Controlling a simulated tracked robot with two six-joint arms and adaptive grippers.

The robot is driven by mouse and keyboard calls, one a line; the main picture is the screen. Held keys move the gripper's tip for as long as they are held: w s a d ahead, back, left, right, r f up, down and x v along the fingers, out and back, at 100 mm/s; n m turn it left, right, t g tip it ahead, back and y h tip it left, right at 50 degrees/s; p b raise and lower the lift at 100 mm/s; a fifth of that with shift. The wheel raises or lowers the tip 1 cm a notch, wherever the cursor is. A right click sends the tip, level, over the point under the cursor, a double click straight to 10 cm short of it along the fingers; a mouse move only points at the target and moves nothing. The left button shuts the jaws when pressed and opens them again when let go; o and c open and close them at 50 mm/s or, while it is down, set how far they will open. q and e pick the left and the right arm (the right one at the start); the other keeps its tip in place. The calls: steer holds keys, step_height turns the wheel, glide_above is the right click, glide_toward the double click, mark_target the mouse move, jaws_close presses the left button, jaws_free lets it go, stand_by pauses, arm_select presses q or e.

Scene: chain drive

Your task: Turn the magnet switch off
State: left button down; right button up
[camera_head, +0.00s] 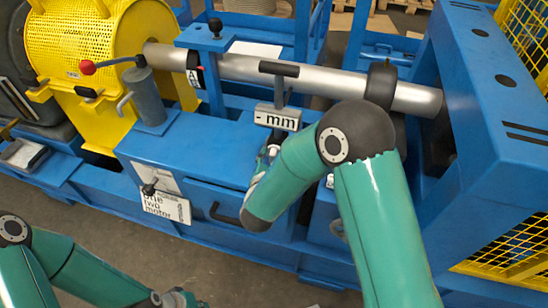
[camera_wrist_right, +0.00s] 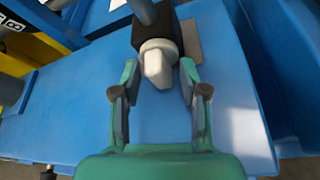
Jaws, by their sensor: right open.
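The magnet switch (camera_wrist_right: 157,62) is a white knob on the front of a dark block (camera_wrist_right: 183,38) in the right wrist view. A grey post rises from the block. My right gripper (camera_wrist_right: 160,78) is open, with one finger on each side of the knob and visible gaps between. In the head view my right arm hides most of the knob and block. The gauge marked "mm" (camera_head: 277,118) shows just above the right gripper (camera_head: 268,160). My left gripper (camera_head: 178,298) is at the bottom edge, cut off, and its finger opening cannot be made out.
A long metal shaft (camera_head: 320,78) runs behind the gauge. A lever with a red ball (camera_head: 88,67) and a yellow guard (camera_head: 85,45) stand left. A blue frame (camera_head: 490,110) stands right. The blue top (camera_wrist_right: 85,115) is clear left of the gripper.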

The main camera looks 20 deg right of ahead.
steer(key=shift+w+d+f, duration=0.15)
steer(key=shift+w, duration=0.05)
jaws_close()
stand_by(0.3)
steer(key=shift+n+g+h, duration=0.4)
steer(key=shift+n, duration=0.2)
steer(key=shift+n+g+h, duration=0.3)
steer(key=shift+n+h, duration=0.1)
steer(key=shift+n, duration=0.5)
